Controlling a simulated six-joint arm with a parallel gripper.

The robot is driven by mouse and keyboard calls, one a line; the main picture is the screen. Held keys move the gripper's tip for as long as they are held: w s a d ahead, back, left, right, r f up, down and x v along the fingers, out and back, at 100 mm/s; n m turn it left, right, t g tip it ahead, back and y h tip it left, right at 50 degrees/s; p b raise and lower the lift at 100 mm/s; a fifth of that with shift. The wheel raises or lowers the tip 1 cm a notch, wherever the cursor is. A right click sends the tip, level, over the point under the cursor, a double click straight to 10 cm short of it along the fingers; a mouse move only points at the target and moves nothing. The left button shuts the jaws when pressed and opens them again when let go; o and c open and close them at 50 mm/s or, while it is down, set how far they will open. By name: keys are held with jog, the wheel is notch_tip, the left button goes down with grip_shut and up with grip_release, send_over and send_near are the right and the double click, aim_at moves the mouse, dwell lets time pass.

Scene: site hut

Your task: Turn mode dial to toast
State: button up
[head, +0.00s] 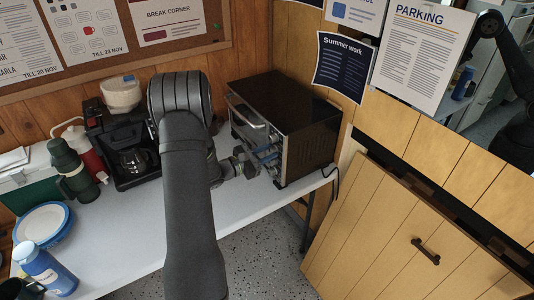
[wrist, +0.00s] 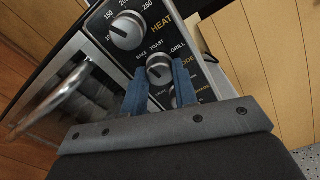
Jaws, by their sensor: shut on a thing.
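The black and steel toaster oven (head: 310,132) stands at the right end of the table in the head view. The wrist view shows its control panel close up. The mode dial (wrist: 160,68), a round silver knob, sits in the middle of the panel, with BAKE, TOAST and GRILL printed above it. My gripper (wrist: 159,75) has its two blue fingers shut on the mode dial, one on each side. The dial's pointer direction is too small to tell. In the head view my gripper (head: 249,163) is at the oven's front, largely hidden by my wrist.
The HEAT dial (wrist: 127,31) is above the mode dial. Another knob below is partly hidden by a finger. The oven door handle (wrist: 55,103) is to the left. A coffee machine (head: 120,150) stands left of my arm. A wooden panel (head: 400,240) leans at right.

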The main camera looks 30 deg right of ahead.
jog(key=m, duration=0.7)
dwell(0.5)
jog(key=o, duration=1)
jog(key=a, duration=1.7)
jog(key=shift+a, duration=0.25)
